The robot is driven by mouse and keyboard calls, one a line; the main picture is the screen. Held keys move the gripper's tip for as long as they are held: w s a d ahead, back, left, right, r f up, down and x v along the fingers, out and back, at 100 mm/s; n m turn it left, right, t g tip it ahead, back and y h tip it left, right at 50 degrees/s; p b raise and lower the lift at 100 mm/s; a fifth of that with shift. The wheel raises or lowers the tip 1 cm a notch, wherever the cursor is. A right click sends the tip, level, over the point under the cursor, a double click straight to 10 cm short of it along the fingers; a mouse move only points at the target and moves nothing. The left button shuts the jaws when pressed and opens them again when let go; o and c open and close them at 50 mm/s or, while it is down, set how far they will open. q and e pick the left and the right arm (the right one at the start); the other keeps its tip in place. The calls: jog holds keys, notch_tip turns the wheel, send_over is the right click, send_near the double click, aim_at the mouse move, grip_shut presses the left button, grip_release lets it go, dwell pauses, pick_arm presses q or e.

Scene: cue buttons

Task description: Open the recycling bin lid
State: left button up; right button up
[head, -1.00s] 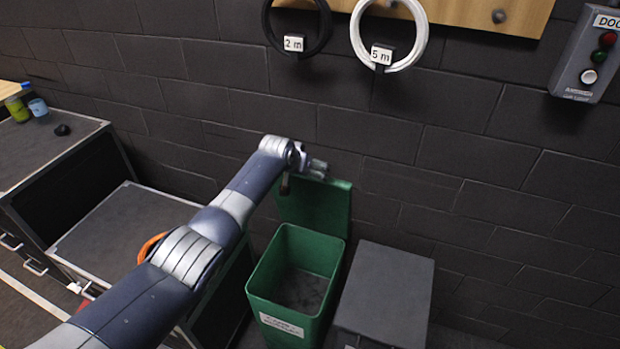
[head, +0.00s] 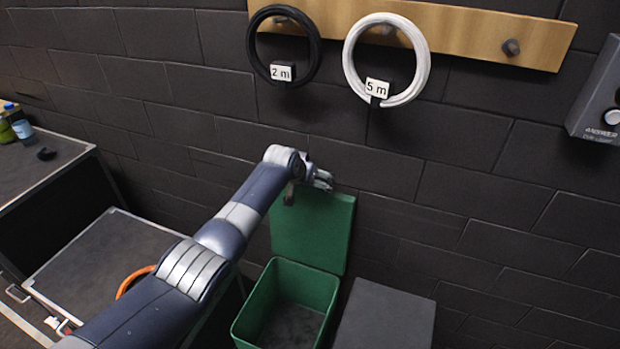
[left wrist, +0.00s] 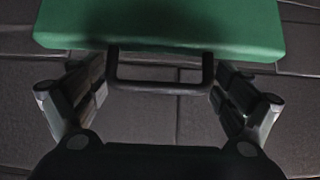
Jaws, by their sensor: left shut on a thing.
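The green recycling bin (head: 252,310) stands on the floor near the wall, its inside showing as open and dark. Its green lid (head: 312,235) stands upright at the bin's back edge, in front of the dark wall. My left gripper (head: 322,180) is at the lid's top edge, partly hidden by its own wrist. In the left wrist view the lid (left wrist: 160,25) fills the top. A black handle (left wrist: 160,86) sticks out from its edge between my fingers, and the gripper is shut on it. My right gripper is not in view.
A grey box (head: 385,315) stands right of the bin. A dark cabinet (head: 95,255) stands at left, with an orange ring (head: 130,280) partly behind my arm. Black (head: 284,45) and white (head: 349,60) cable coils hang above. A grey button box (head: 598,95) is at far right.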

pick_arm(q)
jog(key=shift+w+r, duration=0.1)
jog(key=shift+r, duration=0.1)
jog(key=o, duration=1.2)
jog(key=shift+f, duration=0.1)
jog(key=v, duration=1.2)
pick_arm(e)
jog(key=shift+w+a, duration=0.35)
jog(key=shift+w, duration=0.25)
